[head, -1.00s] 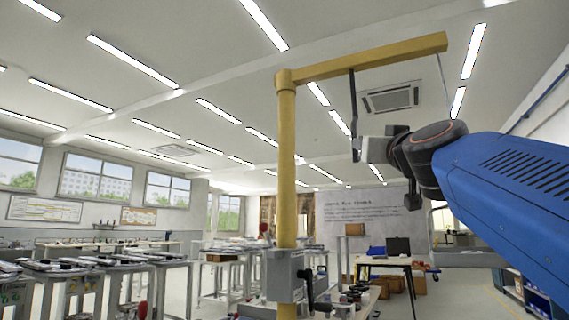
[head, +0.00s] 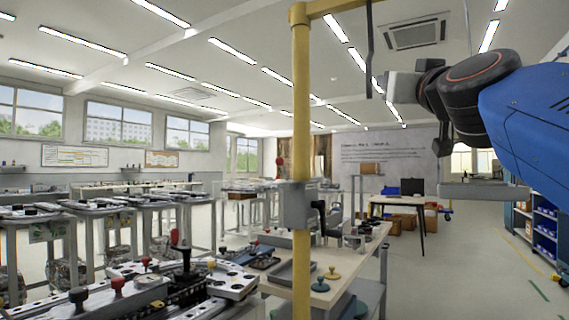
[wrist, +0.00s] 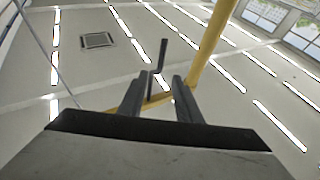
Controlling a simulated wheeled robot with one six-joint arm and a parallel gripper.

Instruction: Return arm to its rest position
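My gripper (wrist: 158,80) shows in the wrist view with its two dark fingers apart and nothing between them. It points up towards the ceiling. In the head view my blue arm comes in from the right edge, and the grey gripper body (head: 403,88) is at upper right, to the right of the yellow post (head: 302,130). The fingers cannot be made out clearly there. A dark rod (head: 370,50) hangs from the yellow crossbar near the gripper. In the wrist view the rod (wrist: 151,86) shows beyond the fingers, apparently not held.
A workbench with rails and knobs (head: 165,284) fills the lower left. A wooden-topped bench (head: 345,270) stands behind the post. Several stands line the left. A table with a dark box (head: 411,187) is further back. Floor (head: 465,270) is clear at right.

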